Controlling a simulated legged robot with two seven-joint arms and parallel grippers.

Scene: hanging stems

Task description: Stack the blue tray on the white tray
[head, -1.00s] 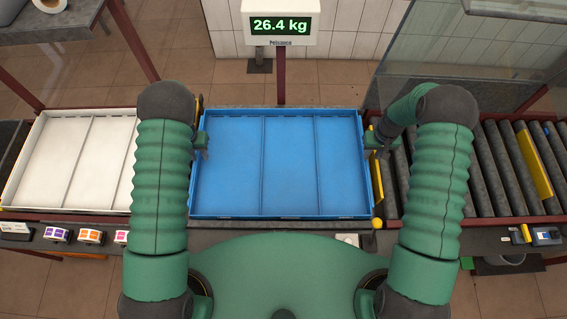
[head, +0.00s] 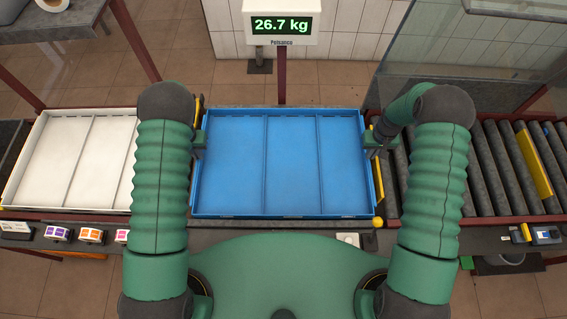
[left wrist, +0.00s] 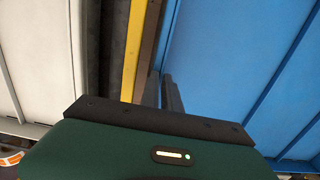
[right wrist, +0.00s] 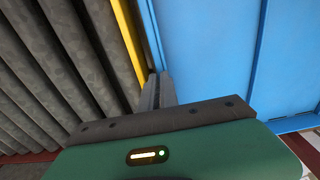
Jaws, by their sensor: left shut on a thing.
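The blue tray (head: 291,165), an empty shallow tray with two dividers, sits in the middle on the scale section. The white tray (head: 62,160), also with two dividers, lies to its left, partly hidden by my left arm. My left gripper (head: 200,147) is shut on the blue tray's left wall; its fingers also show at that wall in the left wrist view (left wrist: 162,92). My right gripper (head: 374,147) is at the blue tray's right wall. In the right wrist view its fingers (right wrist: 157,90) reach the rim, but whether they are closed on it is unclear.
A roller conveyor (head: 490,165) with a yellow bar lies to the right. A scale display (head: 281,25) reading 26.7 kg stands behind the blue tray. Small label boxes (head: 91,236) line the front edge at left. A glass panel stands at back right.

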